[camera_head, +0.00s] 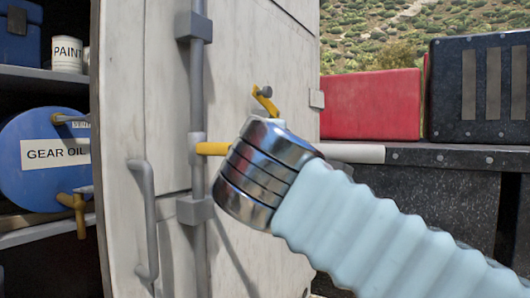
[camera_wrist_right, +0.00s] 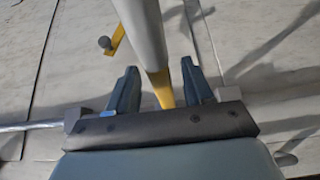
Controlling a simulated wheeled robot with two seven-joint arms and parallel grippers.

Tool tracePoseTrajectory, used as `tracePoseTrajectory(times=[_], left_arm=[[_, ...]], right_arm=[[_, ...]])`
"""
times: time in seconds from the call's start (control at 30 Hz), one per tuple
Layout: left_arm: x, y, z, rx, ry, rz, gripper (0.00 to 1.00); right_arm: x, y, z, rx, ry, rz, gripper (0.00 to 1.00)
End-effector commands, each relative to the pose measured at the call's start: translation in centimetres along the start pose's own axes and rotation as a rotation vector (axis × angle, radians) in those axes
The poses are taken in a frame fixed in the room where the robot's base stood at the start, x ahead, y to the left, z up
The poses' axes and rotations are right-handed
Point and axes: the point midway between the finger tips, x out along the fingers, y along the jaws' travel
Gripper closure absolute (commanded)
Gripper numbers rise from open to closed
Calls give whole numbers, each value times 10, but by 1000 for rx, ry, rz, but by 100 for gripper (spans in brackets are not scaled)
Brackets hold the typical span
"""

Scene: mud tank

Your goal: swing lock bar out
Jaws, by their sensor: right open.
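The lock bar is on the white door, with a yellow part (camera_head: 212,148) at the grey vertical rod. A pale bar section (camera_head: 355,152) shows to the right of my wrist; my arm hides the middle. A yellow catch (camera_head: 265,98) with a grey knob sits above. In the right wrist view the pale bar (camera_wrist_right: 142,30) and its yellow part (camera_wrist_right: 162,88) run between the fingers of my right gripper (camera_wrist_right: 159,70). The fingers stand apart on either side of the bar. The catch (camera_wrist_right: 117,42) is left of the bar there. My left gripper is not in view.
A grey pull handle (camera_head: 147,220) is on the door, left of the rod (camera_head: 197,95). An open shelf at the left holds a blue gear oil drum (camera_head: 35,180) and a paint can (camera_head: 67,55). A red box (camera_head: 370,105) and a black case (camera_head: 475,90) stand at the right.

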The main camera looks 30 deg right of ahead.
Motion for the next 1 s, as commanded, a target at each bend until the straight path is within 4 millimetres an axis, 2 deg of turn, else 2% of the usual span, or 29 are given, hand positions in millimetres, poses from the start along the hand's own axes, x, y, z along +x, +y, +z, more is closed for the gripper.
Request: tracePoseTrajectory(times=[0.3, 0.5, 0.7, 1.0], left_arm=[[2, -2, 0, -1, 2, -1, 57], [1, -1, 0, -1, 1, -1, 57], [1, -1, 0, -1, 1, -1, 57], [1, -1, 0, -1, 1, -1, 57]], right_arm=[[-77, 0, 0, 0, 1, 4, 49], [-112, 0, 0, 0, 1, 2, 49], [-125, 0, 0, -1, 0, 0, 49], [-125, -1, 0, 0, 0, 0, 49]])
